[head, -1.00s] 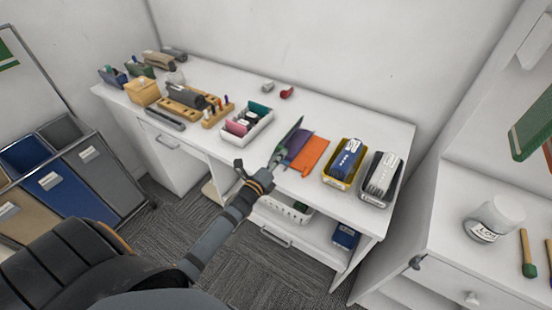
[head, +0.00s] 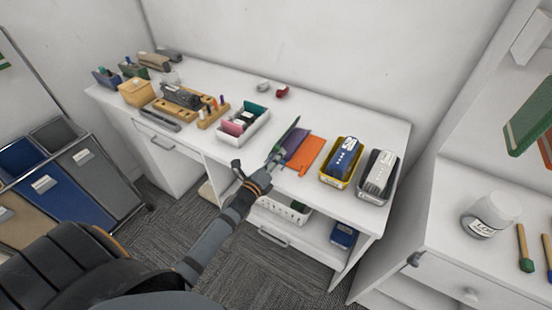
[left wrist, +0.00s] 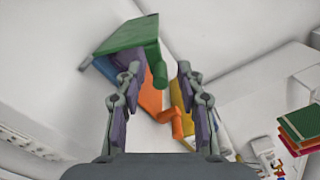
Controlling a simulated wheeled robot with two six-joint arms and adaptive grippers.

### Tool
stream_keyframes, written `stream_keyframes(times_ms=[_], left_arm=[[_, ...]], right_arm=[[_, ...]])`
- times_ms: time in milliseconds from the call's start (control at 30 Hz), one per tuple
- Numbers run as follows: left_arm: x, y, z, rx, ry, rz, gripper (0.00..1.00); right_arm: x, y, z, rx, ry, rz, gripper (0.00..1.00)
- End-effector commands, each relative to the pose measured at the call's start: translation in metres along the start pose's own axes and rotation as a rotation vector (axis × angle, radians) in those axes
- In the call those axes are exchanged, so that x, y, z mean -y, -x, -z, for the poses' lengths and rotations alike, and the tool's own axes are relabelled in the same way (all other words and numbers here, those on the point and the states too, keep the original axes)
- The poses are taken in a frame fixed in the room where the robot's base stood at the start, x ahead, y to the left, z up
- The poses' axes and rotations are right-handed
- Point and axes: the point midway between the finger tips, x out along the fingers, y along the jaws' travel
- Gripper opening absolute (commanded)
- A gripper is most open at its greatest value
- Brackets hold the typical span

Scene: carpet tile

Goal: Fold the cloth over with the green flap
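The cloth lies on the white desk in front of my left gripper (head: 270,163). Its green flap (head: 287,141) stands tilted up on the left side. A purple part (head: 304,150) lies beside it and an orange part (head: 308,158) is on the right. In the left wrist view the green flap (left wrist: 128,36) is raised ahead of the left gripper (left wrist: 159,70), with its end showing between the parted fingertips. The orange part (left wrist: 150,97) shows behind it. The fingers look open; whether either touches the flap I cannot tell. My right gripper is out of view.
A white organizer tray (head: 261,128) stands left of the cloth. Wooden holders (head: 212,117) are farther left. The desk behind the cloth is mostly clear.

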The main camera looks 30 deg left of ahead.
Motion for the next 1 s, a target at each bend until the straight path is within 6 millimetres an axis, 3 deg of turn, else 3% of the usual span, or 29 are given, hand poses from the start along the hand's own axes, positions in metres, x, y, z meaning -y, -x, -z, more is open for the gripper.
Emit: stream_keyframes(times_ms=[167,333,800,1000], left_arm=[[0.000,0.001,0.000,0.000,-0.001,0.000,0.37],[0.000,0.014,0.000,-0.001,0.000,0.000,0.37],[-0.001,0.097,0.001,-0.004,-0.001,-0.002,0.37],[0.000,0.118,0.000,-0.001,0.000,0.000,0.37]], right_arm=[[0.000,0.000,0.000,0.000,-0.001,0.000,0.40],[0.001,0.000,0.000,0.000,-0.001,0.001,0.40],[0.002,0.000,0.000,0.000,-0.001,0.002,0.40],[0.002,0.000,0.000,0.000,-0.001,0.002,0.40]])
